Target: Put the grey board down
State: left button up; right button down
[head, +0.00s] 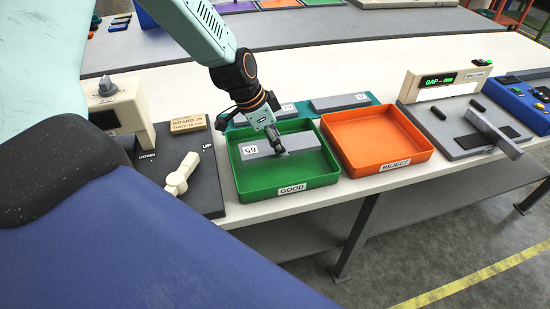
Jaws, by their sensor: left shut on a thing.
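The grey board (303,142) is in the green tray labelled GOOD (243,189), near its back side. It bears a white label that looks like "G5". My left gripper (279,149) reaches down from above into the tray and is shut on the board near its middle. The board looks level and low in the tray; I cannot tell whether it touches the tray floor. My fingers hide a small part of it. My right gripper is not in view.
An orange tray labelled REJECT (428,156) stands right of the green one. Behind them a teal holder (374,98) carries grey boards (339,102). A lever (181,173) on a dark base stands left. A gauge with a green display (438,80) stands right.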

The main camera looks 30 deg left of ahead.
aim_at(271, 146)
pick_arm(q)
jog(key=shift+s+d+f, duration=0.15)
jog(key=shift+f, duration=0.05)
jog(key=f+b, duration=0.2)
jog(key=f, duration=0.1)
jog(key=shift+w+a+f, duration=0.3)
jog(key=shift+w+f, duration=0.05)
jog(key=shift+f, duration=0.2)
jog(key=shift+s+d+r, duration=0.25)
jog(key=shift+s+r, duration=0.05)
jog(key=shift+s, duration=0.05)
jog(key=shift+f+b, duration=0.2)
jog(key=shift+b, duration=0.1)
jog(key=o, duration=1.1)
jog(key=shift+w+a+f, duration=0.15)
jog(key=shift+w+a, duration=0.05)
jog(key=shift+w, duration=0.05)
jog(key=shift+o, duration=1.4)
jog(key=shift+s+d, duration=0.1)
jog(key=shift+s+r, duration=0.15)
jog(key=shift+r, duration=0.05)
